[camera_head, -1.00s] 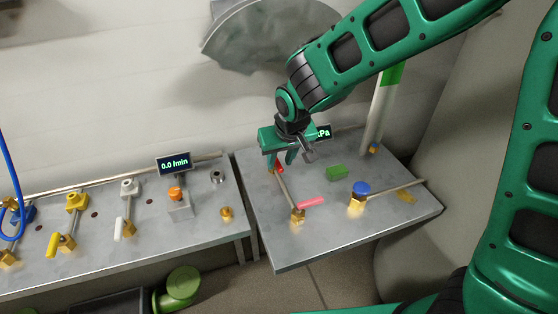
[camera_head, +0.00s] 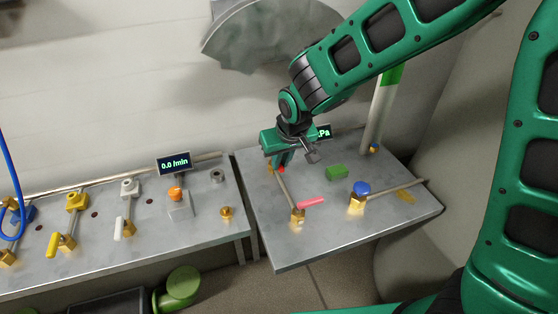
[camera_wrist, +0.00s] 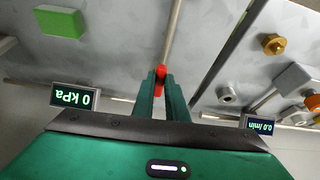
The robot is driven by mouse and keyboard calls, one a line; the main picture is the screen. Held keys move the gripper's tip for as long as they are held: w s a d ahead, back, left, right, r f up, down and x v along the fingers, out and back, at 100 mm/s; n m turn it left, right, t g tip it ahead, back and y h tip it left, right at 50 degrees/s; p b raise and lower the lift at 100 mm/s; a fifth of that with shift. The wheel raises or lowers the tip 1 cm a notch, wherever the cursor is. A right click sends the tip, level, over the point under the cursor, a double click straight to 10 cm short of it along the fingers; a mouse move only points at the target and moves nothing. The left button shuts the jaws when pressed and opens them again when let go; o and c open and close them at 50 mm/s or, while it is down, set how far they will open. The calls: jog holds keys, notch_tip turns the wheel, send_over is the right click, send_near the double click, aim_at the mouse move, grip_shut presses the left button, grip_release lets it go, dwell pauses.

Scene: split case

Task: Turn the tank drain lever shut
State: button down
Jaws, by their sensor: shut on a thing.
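A small red lever (camera_wrist: 160,77) stands at the far end of a thin pipe on the right-hand metal bench. It also shows in the head view (camera_head: 281,170), mostly hidden by the fingers. My gripper (camera_wrist: 161,84) is shut on this red lever, one finger on each side, and it also shows in the head view (camera_head: 279,163). A pink lever (camera_head: 311,202) lies beside the brass valve (camera_head: 298,215) at the pipe's near end. No label shows which lever is the tank drain.
A green block (camera_head: 336,172), a blue-capped brass valve (camera_head: 358,196) and a kPa display (camera_wrist: 75,96) are on the same bench. A white-green column (camera_head: 380,110) stands behind. The left bench (camera_head: 150,235) holds several valves and a flow display (camera_head: 174,163).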

jog(key=d+n, duration=0.1)
jog(key=w+d+n+y, duration=0.1)
jog(key=n, duration=0.1)
jog(key=shift+g, duration=0.3)
jog(key=n, duration=0.2)
jog(key=w+d+n+g+y, duration=0.1)
jog(key=n, duration=0.1)
jog(key=shift+w, duration=0.1)
jog(key=n, duration=0.1)
jog(key=w+n+g, duration=0.1)
jog(key=n, duration=0.1)
jog(key=shift+w+d+n+y, duration=0.2)
jog(key=shift+d+n+y, duration=0.1)
jog(key=shift+d+y, duration=0.1)
jog(key=shift+w+n+g, duration=0.4)
jog(key=shift+w+n, duration=0.05)
jog(key=shift+n, duration=0.5)
jog(key=shift+w+n+g, duration=0.4)
jog(key=shift+n, duration=0.55)
jog(key=shift+d, duration=0.1)
jog(key=c, duration=1.8)
grip_release()
jog(key=shift+o, duration=0.2)
